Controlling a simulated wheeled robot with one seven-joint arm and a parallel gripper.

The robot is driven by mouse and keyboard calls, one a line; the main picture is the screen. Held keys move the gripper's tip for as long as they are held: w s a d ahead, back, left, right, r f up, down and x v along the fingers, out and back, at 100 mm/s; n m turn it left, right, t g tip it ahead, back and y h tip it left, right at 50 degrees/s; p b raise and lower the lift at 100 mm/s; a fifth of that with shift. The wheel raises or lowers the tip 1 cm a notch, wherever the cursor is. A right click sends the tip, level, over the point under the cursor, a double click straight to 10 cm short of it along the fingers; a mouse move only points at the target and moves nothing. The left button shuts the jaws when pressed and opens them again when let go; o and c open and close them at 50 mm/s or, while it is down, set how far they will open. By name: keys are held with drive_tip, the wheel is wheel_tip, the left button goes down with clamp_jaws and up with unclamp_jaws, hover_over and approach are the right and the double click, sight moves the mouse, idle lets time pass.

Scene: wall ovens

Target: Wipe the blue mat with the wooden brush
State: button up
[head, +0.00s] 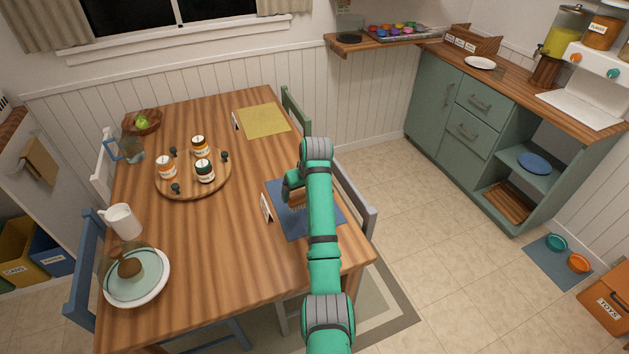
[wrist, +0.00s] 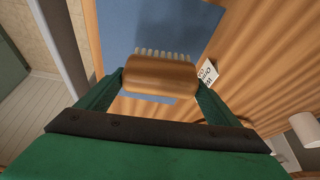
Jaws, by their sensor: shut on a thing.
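The blue mat (head: 283,222) lies flat near the right edge of the wooden table. It also shows in the wrist view (wrist: 140,22). My gripper (head: 295,187) is over the mat, with my arm covering part of it. In the wrist view my gripper (wrist: 160,78) is shut on the wooden brush (wrist: 160,76), one finger at each end of its brown body. The pale bristles (wrist: 165,54) stick out toward the mat. Whether the bristles touch the mat I cannot tell.
A small white card (head: 266,207) stands at the mat's left edge. A round wooden tray (head: 185,187) with several jars is further left. A yellow mat (head: 263,120) lies at the back. A grey chair (head: 358,203) stands against the right edge.

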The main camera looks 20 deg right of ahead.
drive_tip(key=shift+s+r, duration=0.1)
drive_tip(key=shift+r, duration=1.65)
drive_tip(key=shift+d, duration=0.1)
drive_tip(key=shift+f, duration=0.1)
